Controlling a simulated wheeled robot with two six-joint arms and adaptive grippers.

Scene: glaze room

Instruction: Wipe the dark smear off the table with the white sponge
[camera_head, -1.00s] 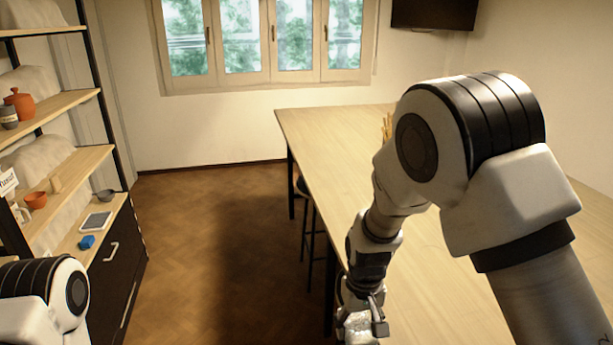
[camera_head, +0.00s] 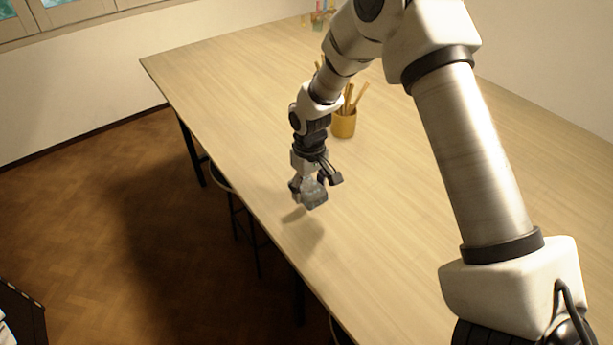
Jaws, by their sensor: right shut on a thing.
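My right gripper (camera_head: 314,183) points down over the near left part of the wooden table (camera_head: 240,90). It is shut on the sponge (camera_head: 315,199), a small block that looks grey and mottled here rather than clean white. The fingers hide part of it. A soft shadow lies on the table just below and beside it, and I cannot tell whether the sponge touches the top. I make out no distinct dark smear on the visible table top; my right arm covers part of it. My left gripper is out of view.
Small items (camera_head: 320,18) stand at the table's far end. Stools (camera_head: 235,195) are tucked along the left edge. The table's middle is largely clear.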

